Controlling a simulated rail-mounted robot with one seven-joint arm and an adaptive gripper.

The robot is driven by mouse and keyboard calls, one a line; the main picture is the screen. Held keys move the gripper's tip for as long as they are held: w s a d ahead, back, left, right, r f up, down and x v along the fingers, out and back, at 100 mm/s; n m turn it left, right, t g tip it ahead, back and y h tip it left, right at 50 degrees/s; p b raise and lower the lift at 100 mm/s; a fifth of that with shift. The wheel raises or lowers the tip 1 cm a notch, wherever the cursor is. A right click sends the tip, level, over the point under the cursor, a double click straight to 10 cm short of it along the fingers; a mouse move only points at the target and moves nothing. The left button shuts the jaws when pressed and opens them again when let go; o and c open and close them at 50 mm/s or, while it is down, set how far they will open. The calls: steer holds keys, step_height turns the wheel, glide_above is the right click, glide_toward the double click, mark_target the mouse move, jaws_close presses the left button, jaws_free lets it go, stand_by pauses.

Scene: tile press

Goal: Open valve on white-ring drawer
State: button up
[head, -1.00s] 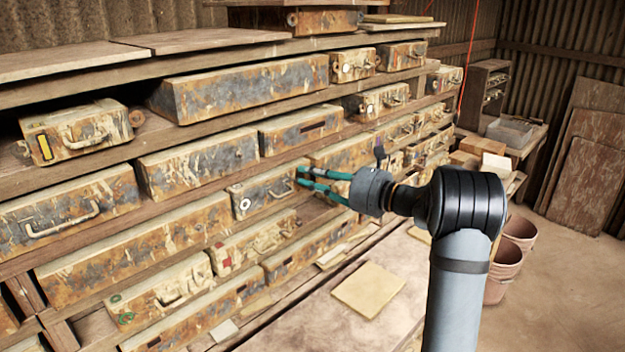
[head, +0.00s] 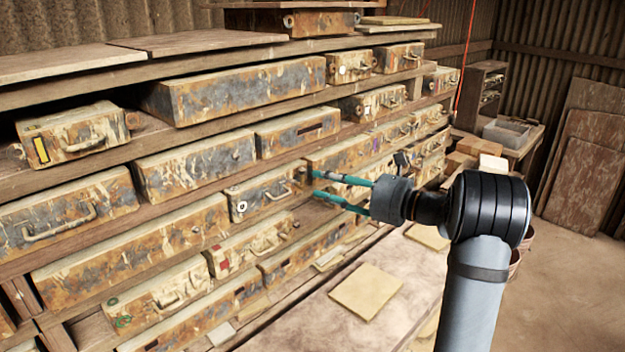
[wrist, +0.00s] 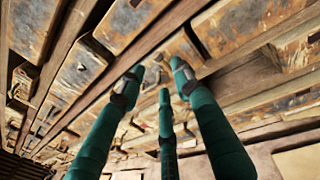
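The white-ring drawer (head: 268,198) is a rusty, cream-painted box on a middle shelf in the head view. Its white ring mark (head: 241,207) is on the left of its front, with a handle near the middle. A small dark knob-like part, perhaps the valve, shows at its right end (head: 301,174), though its setting is too small to tell. My gripper (head: 314,184) has teal fingers spread apart and empty, just right of that end and apart from it. In the wrist view three fingers (wrist: 160,78) point toward the drawer fronts with nothing between them.
Rusty drawers fill the shelves around, including a yellow-marked one (head: 75,135) at left and a red-marked one (head: 240,252) below. A bench (head: 330,325) with a flat tan tile (head: 366,291) lies below the arm. Open floor (head: 575,290) is at right.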

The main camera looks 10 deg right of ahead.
mark_target(303, 174)
steer(key=v, duration=0.6)
steer(key=shift+s+d, duration=0.3)
steer(key=x, duration=1.2)
steer(key=shift+w+a+r, duration=0.15)
steer(key=shift+m+p, duration=0.4)
steer(key=shift+p, duration=0.35)
steer(key=shift+d+m+p, duration=0.3)
steer(key=shift+m, duration=0.2)
steer(key=shift+a, duration=0.1)
steer(key=shift+b, duration=0.3)
